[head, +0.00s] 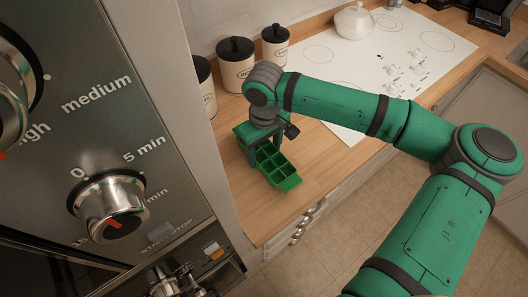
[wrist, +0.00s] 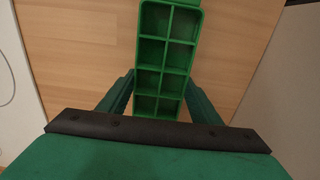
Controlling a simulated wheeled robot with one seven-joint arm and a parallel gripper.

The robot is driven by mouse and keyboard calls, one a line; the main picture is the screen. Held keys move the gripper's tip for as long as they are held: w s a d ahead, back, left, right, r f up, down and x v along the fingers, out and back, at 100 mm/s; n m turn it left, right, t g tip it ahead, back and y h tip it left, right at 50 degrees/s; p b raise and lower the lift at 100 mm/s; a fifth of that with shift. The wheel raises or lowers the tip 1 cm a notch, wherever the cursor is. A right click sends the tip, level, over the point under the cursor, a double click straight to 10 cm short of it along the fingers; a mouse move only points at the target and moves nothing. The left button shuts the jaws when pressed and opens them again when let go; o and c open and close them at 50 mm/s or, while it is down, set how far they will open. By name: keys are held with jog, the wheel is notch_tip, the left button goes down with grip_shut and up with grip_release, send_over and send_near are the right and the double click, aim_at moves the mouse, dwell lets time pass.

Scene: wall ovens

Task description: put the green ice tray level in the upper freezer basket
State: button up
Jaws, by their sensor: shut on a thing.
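The green ice tray (head: 274,167) is over the wooden counter in the head view, its several square compartments facing up. My gripper (head: 257,152) is at the tray's far end. In the wrist view the tray (wrist: 167,45) runs lengthwise away from the gripper (wrist: 160,90), with one finger on each long side. The gripper is shut on the tray. I cannot tell whether the tray touches the counter or is just above it. The freezer and its upper basket are not in view.
Canisters with black lids (head: 236,66) stand behind the gripper on the counter (head: 233,205). A white cooktop (head: 345,82) with a white pot (head: 354,20) lies at the back right. An oven panel with knobs (head: 108,205) fills the left. Tiled floor (head: 345,225) lies below the counter's front edge.

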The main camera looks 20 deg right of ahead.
jog(key=shift+f, duration=0.4)
jog(key=shift+a+f, duration=0.1)
jog(key=shift+f, duration=0.05)
jog(key=o, duration=1.4)
